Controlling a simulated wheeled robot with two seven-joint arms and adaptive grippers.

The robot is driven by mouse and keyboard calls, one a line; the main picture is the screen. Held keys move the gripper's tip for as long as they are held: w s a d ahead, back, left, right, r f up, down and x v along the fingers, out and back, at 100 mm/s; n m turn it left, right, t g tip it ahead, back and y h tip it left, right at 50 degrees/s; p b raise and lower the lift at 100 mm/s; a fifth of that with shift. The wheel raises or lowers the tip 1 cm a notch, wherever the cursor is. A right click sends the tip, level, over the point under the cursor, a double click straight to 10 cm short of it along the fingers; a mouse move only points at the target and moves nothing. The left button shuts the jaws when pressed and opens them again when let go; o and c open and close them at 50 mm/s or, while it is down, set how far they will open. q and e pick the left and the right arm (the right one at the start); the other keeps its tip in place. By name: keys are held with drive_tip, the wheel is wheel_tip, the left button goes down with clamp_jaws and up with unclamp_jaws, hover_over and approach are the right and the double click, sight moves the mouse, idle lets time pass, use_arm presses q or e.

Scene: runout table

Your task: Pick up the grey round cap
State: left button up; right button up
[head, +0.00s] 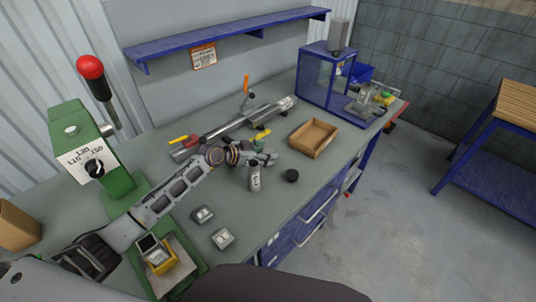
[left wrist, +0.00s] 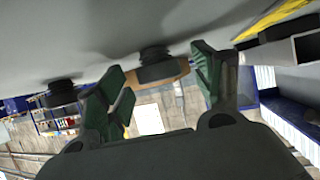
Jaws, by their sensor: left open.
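My left gripper (head: 267,158) is open, low over the green-grey bench top. In the left wrist view its green-padded fingers (left wrist: 160,88) stand apart. A dark grey round cap (left wrist: 157,70) with a narrower neck shows between them, against the bench surface; I see no finger closed on it. In the head view the gripper seems to hide this cap. A second dark round piece (left wrist: 62,96) is outside the fingers in the wrist view; it appears to be the black round piece (head: 291,175) right of the gripper in the head view. My right gripper is not in view.
A grey cylinder (head: 254,178) stands just in front of the gripper. A cardboard tray (head: 299,143) is to the right, and a long metal rail (head: 226,127) with coloured handles lies behind. Two small square blocks (head: 203,215) (head: 222,238) sit at the front.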

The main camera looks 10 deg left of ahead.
use_arm(q)
drive_tip(key=shift+w+d+f, duration=0.1)
idle(0.3)
drive_tip(key=shift+c, duration=0.4)
drive_tip(key=c, duration=0.9)
